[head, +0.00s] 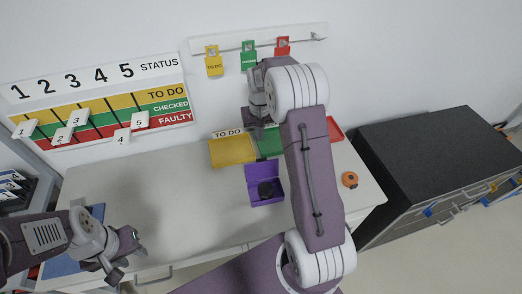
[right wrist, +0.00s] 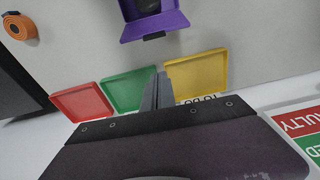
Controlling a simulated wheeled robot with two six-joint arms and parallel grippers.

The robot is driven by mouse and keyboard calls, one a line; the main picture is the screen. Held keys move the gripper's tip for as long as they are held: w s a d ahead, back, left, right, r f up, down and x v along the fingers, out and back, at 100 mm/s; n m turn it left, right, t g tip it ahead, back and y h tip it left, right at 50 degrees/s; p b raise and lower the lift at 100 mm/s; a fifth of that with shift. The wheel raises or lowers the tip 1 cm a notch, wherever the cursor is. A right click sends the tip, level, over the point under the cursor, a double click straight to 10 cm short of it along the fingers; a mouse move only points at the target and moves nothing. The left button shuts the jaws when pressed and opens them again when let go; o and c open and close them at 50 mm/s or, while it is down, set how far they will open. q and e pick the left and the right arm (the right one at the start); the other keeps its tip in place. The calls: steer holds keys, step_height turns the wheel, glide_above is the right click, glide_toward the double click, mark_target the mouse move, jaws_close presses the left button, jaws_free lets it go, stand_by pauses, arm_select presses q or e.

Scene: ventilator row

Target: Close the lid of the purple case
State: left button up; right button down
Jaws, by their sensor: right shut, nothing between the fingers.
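The purple case (head: 265,201) stands on the table with its lid (head: 261,170) open, raised on the side toward the coloured trays. A dark round object (head: 266,189) lies inside. The case also shows at the top of the right wrist view (right wrist: 155,25), partly cut off by the frame edge. My right gripper (head: 257,133) is above the trays, behind the case and apart from it. Its fingers in the right wrist view (right wrist: 156,90) are shut and empty. My left gripper (head: 128,258) is open and empty at the table's front left, far from the case.
Yellow (head: 232,151), green (head: 270,143) and red (head: 335,130) trays line the back of the table. An orange tape roll (head: 350,179) lies at the right. A status board (head: 100,98) hangs on the wall. The table's left middle is clear.

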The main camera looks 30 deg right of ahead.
mark_target(262, 169)
steer(key=s+a+f+p, duration=0.1)
steer(key=s+f+p, duration=0.1)
steer(key=f, duration=0.3)
steer(key=shift+s+f, duration=0.4)
steer(key=shift+s, duration=0.3)
steer(key=shift+w, duration=0.1)
steer(key=shift+w+f, duration=0.1)
